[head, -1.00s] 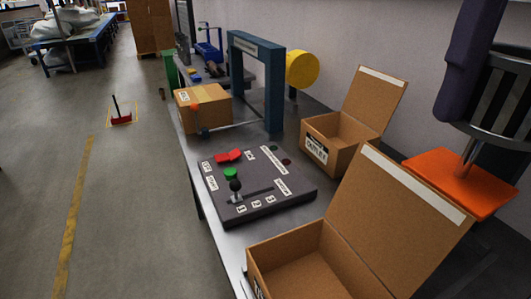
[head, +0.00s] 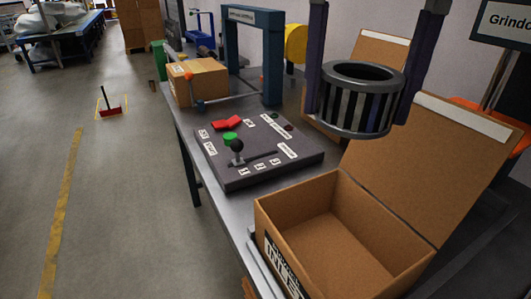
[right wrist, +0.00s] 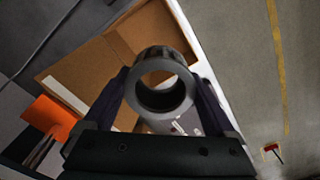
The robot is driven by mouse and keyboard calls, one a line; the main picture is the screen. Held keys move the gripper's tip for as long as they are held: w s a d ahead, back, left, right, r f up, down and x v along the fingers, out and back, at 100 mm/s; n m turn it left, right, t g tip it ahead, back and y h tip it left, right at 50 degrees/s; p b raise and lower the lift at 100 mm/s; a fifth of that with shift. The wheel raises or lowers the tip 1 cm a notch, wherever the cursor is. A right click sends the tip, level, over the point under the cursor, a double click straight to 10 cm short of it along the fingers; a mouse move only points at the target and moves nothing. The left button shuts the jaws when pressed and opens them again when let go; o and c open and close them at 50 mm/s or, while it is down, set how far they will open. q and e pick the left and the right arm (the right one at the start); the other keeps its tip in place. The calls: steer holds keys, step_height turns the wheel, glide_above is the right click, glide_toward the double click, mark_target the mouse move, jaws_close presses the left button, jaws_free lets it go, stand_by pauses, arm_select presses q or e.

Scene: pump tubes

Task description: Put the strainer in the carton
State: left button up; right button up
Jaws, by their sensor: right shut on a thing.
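The strainer (head: 358,98) is a grey ring-shaped basket with dark vertical slots. My right gripper (head: 365,75) is shut on it, one dark finger on each side, and holds it in the air. In the head view it shows above the open carton (head: 288,208), near its raised flap. The carton is brown cardboard, empty inside, with a white label on its front partly cut off. In the right wrist view the strainer (right wrist: 160,85) sits between the fingers, with cardboard behind it. My left gripper is not in view.
A dark control panel (head: 225,172) with a lever and buttons lies on the metal table. A second open carton (head: 320,122) is behind the strainer, mostly hidden.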

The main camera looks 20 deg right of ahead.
step_height(320, 180, down, 7)
steer(key=d+m+b, duration=0.2)
steer(key=m+b, duration=0.1)
steer(key=b, duration=0.4)
glide_above(328, 265)
step_height(328, 265, down, 15)
steer(key=shift+r, duration=0.2)
step_height(328, 265, down, 5)
steer(key=shift+r+b, duration=0.15)
steer(key=shift+b, duration=0.75)
steer(key=shift+f, duration=0.3)
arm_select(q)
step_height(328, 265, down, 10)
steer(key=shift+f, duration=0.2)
arm_select(e)
steer(key=shift+r, duration=0.1)
steer(key=o, duration=1.3)
steer(key=shift+c, duration=0.2)
